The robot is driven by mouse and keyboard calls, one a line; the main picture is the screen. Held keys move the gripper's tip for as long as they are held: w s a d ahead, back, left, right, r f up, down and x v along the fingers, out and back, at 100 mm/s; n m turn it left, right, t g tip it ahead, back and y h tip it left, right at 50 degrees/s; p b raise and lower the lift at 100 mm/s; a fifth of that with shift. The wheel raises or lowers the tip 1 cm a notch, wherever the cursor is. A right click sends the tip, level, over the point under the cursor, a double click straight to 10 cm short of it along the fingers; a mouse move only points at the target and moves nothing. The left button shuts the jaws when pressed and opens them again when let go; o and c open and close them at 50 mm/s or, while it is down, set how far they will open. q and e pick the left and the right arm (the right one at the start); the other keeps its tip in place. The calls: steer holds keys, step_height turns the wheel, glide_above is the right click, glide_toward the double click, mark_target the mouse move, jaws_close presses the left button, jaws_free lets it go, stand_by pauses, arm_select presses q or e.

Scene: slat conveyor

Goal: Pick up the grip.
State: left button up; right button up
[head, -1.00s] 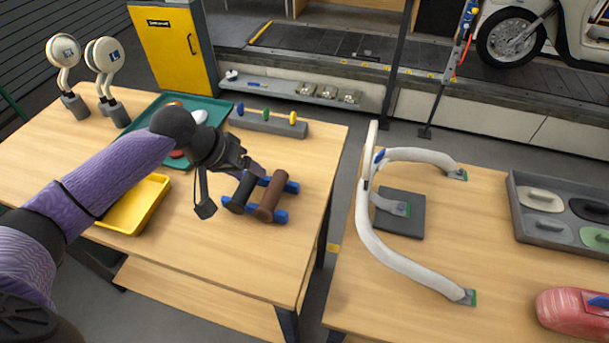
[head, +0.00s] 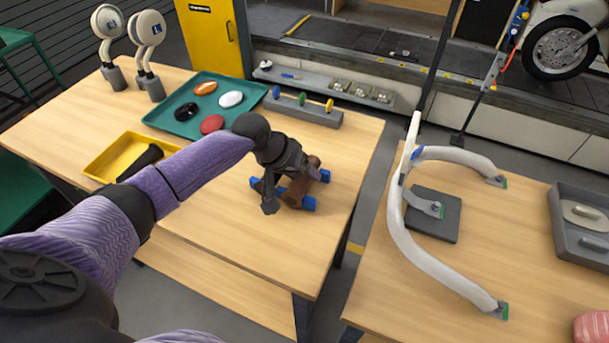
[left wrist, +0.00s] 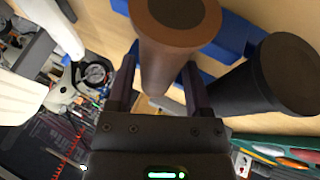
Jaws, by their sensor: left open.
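A brown cylindrical grip (head: 301,190) lies on a blue rack (head: 309,204) near the right end of the left table. It shows large in the left wrist view (left wrist: 165,60), between the two fingers. A black grip (left wrist: 262,80) lies beside it on the same rack; in the head view my gripper mostly hides it. My left gripper (head: 286,186) is over the rack with its fingers apart, one on each side of the brown grip. I cannot tell whether either finger touches it. My right gripper is not in view.
A green tray (head: 178,124) with colored oval pieces and a yellow tray (head: 98,168) stand on the left table. A grey block with colored pegs (head: 311,112) is behind the rack. A gap separates this table from the right one, which carries a curved white rail (head: 420,245).

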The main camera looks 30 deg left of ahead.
arm_select(q)
steer(key=shift+f, duration=0.15)
jaws_close()
stand_by(0.4)
step_height(320, 180, up, 10)
steer(key=p, duration=0.3)
steer(key=shift+r, duration=0.25)
